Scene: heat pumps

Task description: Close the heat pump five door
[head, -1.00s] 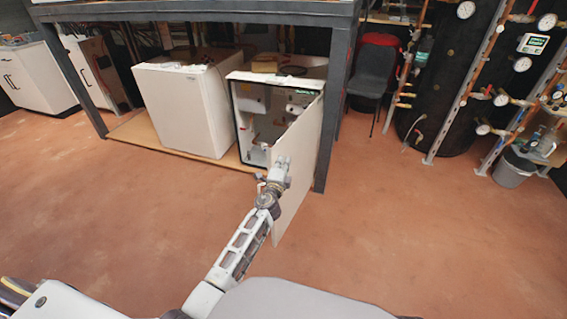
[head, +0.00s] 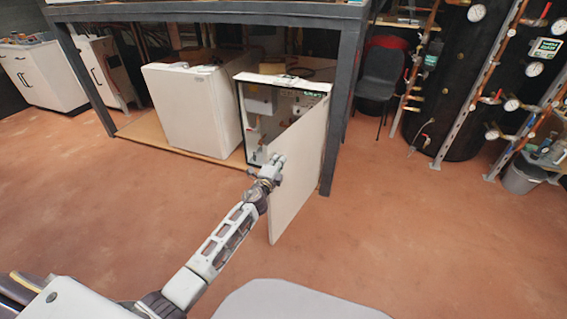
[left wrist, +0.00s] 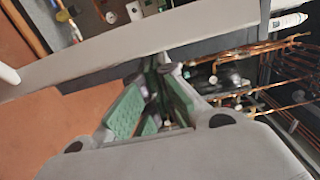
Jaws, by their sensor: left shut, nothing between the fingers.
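Heat pump five is the open white unit (head: 262,105) under the dark bench, with its inner parts showing. Its white door (head: 300,185) stands partly open, hinged at the right, with the free edge towards me. My left gripper (head: 280,160) is shut and empty at the upper part of the door near the free edge; I cannot tell if it touches. In the left wrist view, the closed fingers (left wrist: 160,100) show with green pads, and a pale band, likely the door's edge (left wrist: 120,48), crosses above them. My right gripper is not in view.
A closed white unit (head: 192,110) stands to the left on a wooden board. The bench leg (head: 340,130) is just right of the door. A dark chair (head: 380,75) and pipework stand further right. The red-brown floor (head: 420,230) in front is clear.

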